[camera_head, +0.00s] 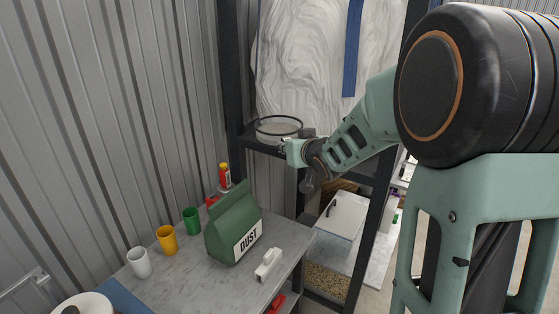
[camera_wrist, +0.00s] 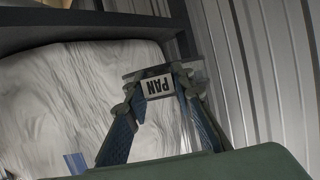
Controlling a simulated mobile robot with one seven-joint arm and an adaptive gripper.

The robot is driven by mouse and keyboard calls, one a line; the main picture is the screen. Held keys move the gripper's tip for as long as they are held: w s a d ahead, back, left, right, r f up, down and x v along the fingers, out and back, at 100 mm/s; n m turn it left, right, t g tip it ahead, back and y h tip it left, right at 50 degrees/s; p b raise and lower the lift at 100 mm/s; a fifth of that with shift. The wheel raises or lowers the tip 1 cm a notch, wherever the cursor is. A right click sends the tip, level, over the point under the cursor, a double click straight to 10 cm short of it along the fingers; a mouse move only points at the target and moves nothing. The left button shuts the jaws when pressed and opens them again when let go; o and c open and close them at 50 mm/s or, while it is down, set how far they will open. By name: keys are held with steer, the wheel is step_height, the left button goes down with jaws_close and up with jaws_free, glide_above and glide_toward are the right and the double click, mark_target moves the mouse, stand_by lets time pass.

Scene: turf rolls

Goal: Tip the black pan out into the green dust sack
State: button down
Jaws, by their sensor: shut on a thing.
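The black pan (camera_head: 278,124) is a round, shallow dish with a dark rim, and light grey shows inside it. It looks about level, in front of the hanging plastic sheet, close to the dark shelf; I cannot tell whether it touches the shelf. My gripper (camera_head: 293,150) is shut on its near right side. In the wrist view a white PAN label (camera_wrist: 158,86) on a dark piece lies between the fingertips (camera_wrist: 160,78); the rest of the pan is not clear there. The green dust sack (camera_head: 231,224), labelled DUST, stands upright on the table, lower left of the pan. Its opening is not clear.
On the grey marble-like table (camera_head: 205,278) stand a white cup (camera_head: 138,262), a yellow cup (camera_head: 167,240), a green cup (camera_head: 192,221), a red-and-yellow bottle (camera_head: 224,176) and a white handled object (camera_head: 268,264). A dark rack (camera_head: 229,70) rises behind; corrugated wall (camera_head: 110,110) borders the left.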

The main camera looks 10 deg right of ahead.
mark_target(282, 135)
steer(key=w, duration=0.1)
steer(key=w+a+r+n+y, duration=0.1)
steer(key=w+a+n+y, duration=0.1)
steer(key=shift+w+r+g, duration=0.3)
steer(key=shift+r+g, duration=0.05)
steer(key=shift+g, duration=0.05)
steer(key=a+n+y, duration=0.1)
steer(key=w+f+n+g+y, duration=0.1)
steer(key=shift+w+a+y, duration=0.2)
steer(key=shift+a+y, duration=0.2)
step_height(282, 135, down, 6)
steer(key=s+n+g+y, duration=0.1)
steer(key=n+g+y, duration=0.2)
steer(key=n, duration=0.1)
steer(key=s+a+n+t+h+b, duration=0.1)
steer(key=s+a+n+t+b, duration=0.3)
steer(key=n+b, duration=0.7)
steer(key=shift+s+r+n+t+h+b, duration=0.15)
steer(key=shift+s+n+t+h+b, duration=0.2)
steer(key=shift+s+t+b, duration=0.6)
steer(key=shift+w, duration=0.25)
steer(key=n+b, duration=0.1)
steer(key=b, duration=0.2)
steer(key=s+n+t+b, duration=0.1)
steer(key=b, duration=0.3)
steer(key=a+n+b, duration=0.1)
steer(key=b, duration=0.2)
steer(key=shift+s+a+f+t, duration=0.1)
steer(key=shift+s+f+t, duration=0.15)
steer(key=shift+s, duration=0.05)
